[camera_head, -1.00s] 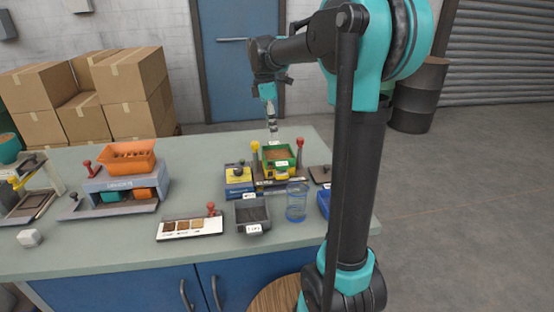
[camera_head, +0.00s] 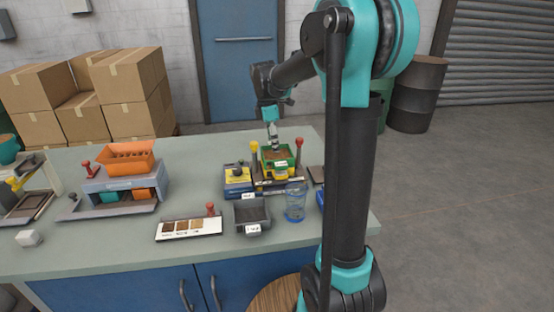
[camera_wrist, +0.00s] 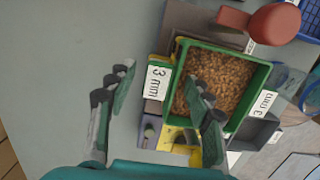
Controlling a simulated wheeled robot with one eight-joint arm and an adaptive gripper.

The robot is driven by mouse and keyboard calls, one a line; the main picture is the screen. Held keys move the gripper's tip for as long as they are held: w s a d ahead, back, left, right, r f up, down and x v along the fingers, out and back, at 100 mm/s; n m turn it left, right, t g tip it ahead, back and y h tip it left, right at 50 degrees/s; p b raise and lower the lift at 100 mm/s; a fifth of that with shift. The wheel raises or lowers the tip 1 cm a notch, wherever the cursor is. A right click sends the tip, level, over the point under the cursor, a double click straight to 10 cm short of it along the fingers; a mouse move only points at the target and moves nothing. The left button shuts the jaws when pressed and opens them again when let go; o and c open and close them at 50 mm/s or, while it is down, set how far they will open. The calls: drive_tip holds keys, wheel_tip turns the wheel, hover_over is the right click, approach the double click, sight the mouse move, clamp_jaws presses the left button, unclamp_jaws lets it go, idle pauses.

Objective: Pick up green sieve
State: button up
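The green sieve (camera_head: 292,162) is a square tray of brown pellets on the filler stand at the right part of the table. In the wrist view the sieve (camera_wrist: 222,50) carries a white "3 mm" label on its left side. My gripper (camera_head: 273,143) is directly above the sieve's far side in the head view. In the wrist view my gripper (camera_wrist: 160,84) is open and empty. One finger is over the pellets and the other is outside the labelled wall, over the table. I cannot tell whether the fingers reach below the rim.
A red knob (camera_wrist: 274,24) and a yellow knob (camera_head: 254,146) stand beside the sieve. A clear blue container (camera_head: 295,204) and a dark grey bin (camera_head: 251,215) stand in front. An orange tray (camera_head: 126,155) is farther left. The table behind the sieve is clear.

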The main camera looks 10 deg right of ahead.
clamp_jaws()
idle(0.3)
wheel_tip(320, 180, up, 20)
idle(0.6)
